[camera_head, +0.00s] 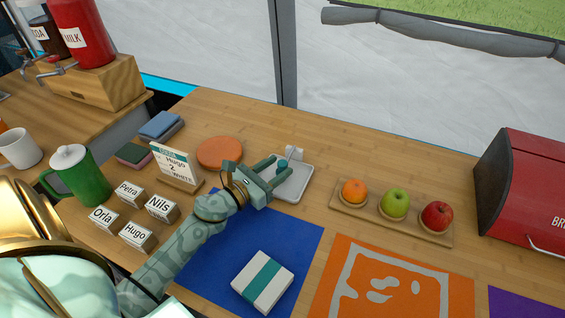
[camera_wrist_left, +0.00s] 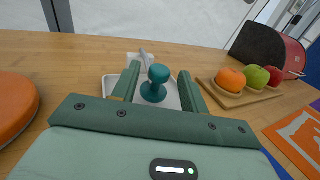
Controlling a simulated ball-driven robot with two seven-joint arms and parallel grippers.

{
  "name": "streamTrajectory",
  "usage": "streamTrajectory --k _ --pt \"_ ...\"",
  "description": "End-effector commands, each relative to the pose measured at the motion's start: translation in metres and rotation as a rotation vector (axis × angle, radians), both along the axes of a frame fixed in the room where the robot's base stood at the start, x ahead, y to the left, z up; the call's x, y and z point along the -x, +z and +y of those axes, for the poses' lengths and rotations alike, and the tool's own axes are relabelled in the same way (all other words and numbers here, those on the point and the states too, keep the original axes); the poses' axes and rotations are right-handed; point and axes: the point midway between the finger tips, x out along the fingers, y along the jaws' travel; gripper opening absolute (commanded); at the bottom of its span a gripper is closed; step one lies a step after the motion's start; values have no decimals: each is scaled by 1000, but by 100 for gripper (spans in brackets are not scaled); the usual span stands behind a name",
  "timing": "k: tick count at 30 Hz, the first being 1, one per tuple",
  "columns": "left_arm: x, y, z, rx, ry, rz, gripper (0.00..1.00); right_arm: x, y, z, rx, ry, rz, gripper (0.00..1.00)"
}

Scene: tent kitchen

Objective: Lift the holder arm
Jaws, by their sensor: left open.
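A light grey tray-like holder (camera_head: 294,187) lies on the wooden counter, with a small white block (camera_head: 294,152) at its back edge. In the left wrist view the holder (camera_wrist_left: 174,100) carries a teal knob (camera_wrist_left: 158,74) on a round teal base. A thin grey bar (camera_wrist_left: 144,58), apparently the holder arm, slants up behind the knob, by the white block. My left gripper (camera_head: 275,169) is open over the holder's near left side; in the wrist view its fingers (camera_wrist_left: 158,80) stand either side of the knob, with gaps. My right gripper is not in view.
An orange disc (camera_head: 220,152) and an order sign (camera_head: 177,166) stand left of the holder. A fruit board (camera_head: 372,217) lies to the right. A blue mat (camera_head: 308,233) with a teal-banded white box (camera_head: 263,281) is nearer. Name blocks (camera_head: 130,193) and a green jug (camera_head: 80,178) stand left.

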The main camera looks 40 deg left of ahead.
Motion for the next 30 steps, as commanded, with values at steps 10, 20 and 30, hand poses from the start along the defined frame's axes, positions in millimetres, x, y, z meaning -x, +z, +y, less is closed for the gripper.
streamTrajectory --k 10,20,30 --pt "-27 0 -4 0 0 0 44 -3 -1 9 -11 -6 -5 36" --pt "-27 0 -4 0 0 0 5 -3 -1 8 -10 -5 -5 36" --pt "-27 7 -4 5 -1 21 0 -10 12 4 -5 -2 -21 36"
